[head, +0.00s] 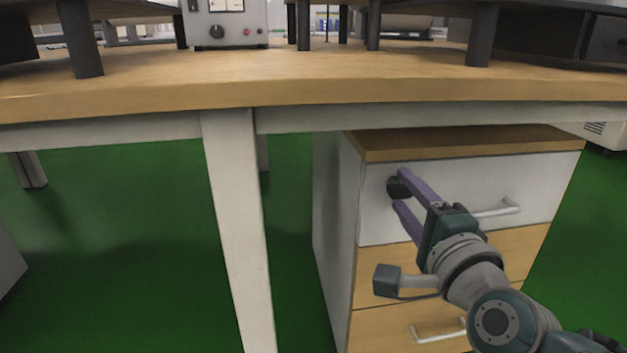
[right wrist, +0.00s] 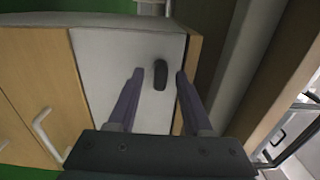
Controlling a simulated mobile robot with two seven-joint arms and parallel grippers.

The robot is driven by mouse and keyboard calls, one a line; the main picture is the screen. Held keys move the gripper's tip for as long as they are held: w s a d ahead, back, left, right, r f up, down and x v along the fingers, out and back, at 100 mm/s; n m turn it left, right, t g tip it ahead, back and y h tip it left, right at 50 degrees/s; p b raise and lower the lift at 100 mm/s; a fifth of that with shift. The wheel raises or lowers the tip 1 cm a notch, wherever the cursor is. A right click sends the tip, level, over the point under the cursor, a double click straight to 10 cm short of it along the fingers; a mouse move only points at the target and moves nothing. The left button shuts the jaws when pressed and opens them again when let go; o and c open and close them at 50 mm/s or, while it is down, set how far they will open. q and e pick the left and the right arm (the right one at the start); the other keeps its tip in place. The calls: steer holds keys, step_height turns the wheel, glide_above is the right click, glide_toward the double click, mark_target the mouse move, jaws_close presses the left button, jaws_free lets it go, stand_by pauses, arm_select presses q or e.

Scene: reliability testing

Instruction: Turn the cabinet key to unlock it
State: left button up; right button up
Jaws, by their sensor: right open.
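The cabinet (head: 335,215) is a drawer unit under the table, with a white top drawer front (head: 470,190) and wooden lower drawers. The dark key (head: 397,187) sits at the upper left of the white front in the head view. In the right wrist view the key (right wrist: 160,75) stands out as a dark elongated shape. My right gripper (head: 402,186) is open, with its two purple fingers either side of the key. In the right wrist view the fingers (right wrist: 159,72) show a gap on both sides of the key. My left gripper is not in view.
The wooden table top (head: 300,80) overhangs the cabinet, with a pale leg (head: 235,220) left of it. Silver handles (head: 497,211) project from the drawers. A control box (head: 225,22) stands on the table. The green floor at left is open.

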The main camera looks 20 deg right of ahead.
steer(key=shift+s+a+p, duration=0.1)
steer(key=shift+s+p, duration=0.2)
steer(key=shift+s, duration=0.1)
steer(key=p+v, duration=0.2)
steer(key=v, duration=0.7)
steer(key=shift+p, duration=0.35)
steer(key=shift+s, duration=0.1)
